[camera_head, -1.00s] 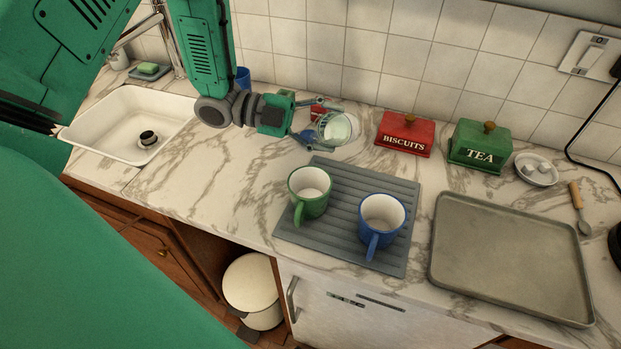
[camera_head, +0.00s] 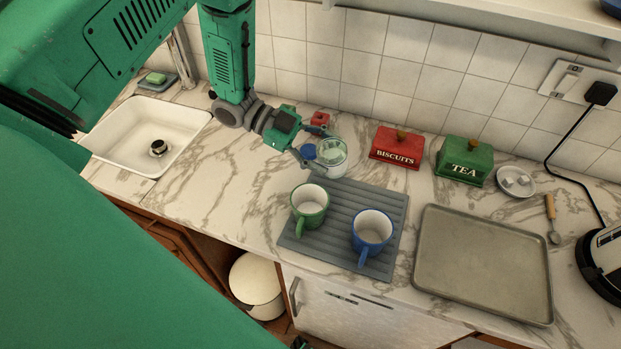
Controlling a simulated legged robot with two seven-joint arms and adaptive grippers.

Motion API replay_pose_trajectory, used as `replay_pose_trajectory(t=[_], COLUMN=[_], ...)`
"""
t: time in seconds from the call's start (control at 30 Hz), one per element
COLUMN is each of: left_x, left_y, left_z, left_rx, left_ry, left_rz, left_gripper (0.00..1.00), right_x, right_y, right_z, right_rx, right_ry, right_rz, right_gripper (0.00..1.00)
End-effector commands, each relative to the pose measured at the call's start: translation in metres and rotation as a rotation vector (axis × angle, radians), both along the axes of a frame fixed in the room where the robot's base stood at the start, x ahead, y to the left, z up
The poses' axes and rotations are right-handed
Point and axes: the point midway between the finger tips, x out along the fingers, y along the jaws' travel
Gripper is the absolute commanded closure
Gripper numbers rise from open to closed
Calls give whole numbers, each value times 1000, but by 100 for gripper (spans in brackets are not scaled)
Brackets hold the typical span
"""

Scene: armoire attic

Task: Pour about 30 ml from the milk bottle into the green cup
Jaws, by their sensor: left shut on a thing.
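The green cup (camera_head: 309,211) stands upright on the left part of a grey ribbed mat, its handle toward me. My left gripper (camera_head: 316,163) is shut on a clear glass vessel with white contents, which I take for the milk bottle (camera_head: 332,162). The bottle is just behind and slightly right of the green cup, apart from it, with its round top showing. I cannot tell whether its base touches the counter. The inside of the green cup looks pale, and no stream of milk shows. My right gripper is not in view.
A blue cup (camera_head: 371,231) stands right of the green one on the mat (camera_head: 341,193). Behind are a red biscuits box (camera_head: 396,150) and a green tea box (camera_head: 462,165). A grey tray (camera_head: 483,265) lies right, the sink (camera_head: 145,133) left. Counter left of the mat is clear.

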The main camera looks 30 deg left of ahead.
Motion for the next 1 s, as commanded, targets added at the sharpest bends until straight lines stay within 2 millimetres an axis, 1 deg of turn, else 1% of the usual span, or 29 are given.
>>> replay_pose_trajectory(t=[0.03,0.13,0.2,0.3,0.5,1.0], left_x=[0,0,0,-1,-1,-1], left_y=[0,1,1,1,2,2], left_z=[3,2,6,9,11,11], left_rx=[-1,-5,-7,-11,-15,-16], left_ry=[43,128,177,234,288,294], left_rz=[-2,-3,-4,-5,-4,-4], left_gripper=[87,87,87,87,87,87], right_x=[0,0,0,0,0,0], right_y=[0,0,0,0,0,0], right_z=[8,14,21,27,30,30], right_rx=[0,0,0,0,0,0], right_ry=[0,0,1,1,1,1], right_rz=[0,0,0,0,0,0], right_gripper=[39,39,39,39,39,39])
